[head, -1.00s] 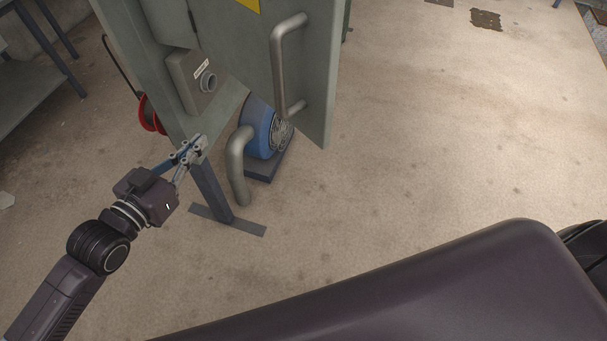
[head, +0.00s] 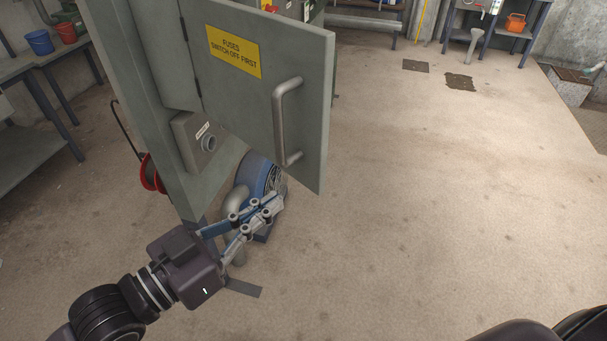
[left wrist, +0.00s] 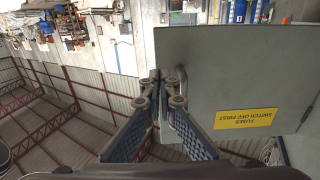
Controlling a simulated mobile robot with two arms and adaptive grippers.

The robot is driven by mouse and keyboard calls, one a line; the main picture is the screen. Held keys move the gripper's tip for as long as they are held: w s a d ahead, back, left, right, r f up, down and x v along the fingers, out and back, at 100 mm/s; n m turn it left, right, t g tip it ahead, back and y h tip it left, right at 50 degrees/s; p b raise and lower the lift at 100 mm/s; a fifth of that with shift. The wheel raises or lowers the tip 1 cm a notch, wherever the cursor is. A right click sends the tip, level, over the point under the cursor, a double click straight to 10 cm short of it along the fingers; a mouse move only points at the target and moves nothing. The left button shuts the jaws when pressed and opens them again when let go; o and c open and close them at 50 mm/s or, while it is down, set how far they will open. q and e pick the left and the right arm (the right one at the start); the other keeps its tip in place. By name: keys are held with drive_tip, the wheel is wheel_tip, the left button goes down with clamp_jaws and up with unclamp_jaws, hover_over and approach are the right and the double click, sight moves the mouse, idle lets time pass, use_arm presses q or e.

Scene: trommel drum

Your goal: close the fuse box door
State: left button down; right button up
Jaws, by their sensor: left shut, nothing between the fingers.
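The fuse box door (head: 252,82) is a grey-green panel that stands swung open from its box. It has a yellow sign reading "FUSES SWITCH OFF FIRST" and a metal bar handle (head: 278,125) near its free edge. The grey fuse box (head: 140,75) is to the left of the door. My left gripper (head: 274,200) is shut and empty, below the door's lower edge and the handle. In the left wrist view the door (left wrist: 245,75) appears upside down beyond the shut fingertips (left wrist: 165,80), with part of the handle behind them. My right gripper is not in view.
A blue motor (head: 258,174) with a grey pipe sits on the floor below the door. A red reel (head: 150,172) is at the left. Benches with buckets (head: 40,42) stand at the back left. The floor to the right is clear.

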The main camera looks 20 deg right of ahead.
sight(316, 172)
use_arm(q)
drive_tip(key=p+x, duration=0.2)
drive_tip(key=x, duration=0.4)
drive_tip(key=shift+w+d+r, duration=0.1)
drive_tip(key=shift+w+d, duration=0.1)
drive_tip(key=shift+d, duration=0.2)
drive_tip(key=shift+w+d, duration=0.4)
drive_tip(key=shift+d, duration=0.2)
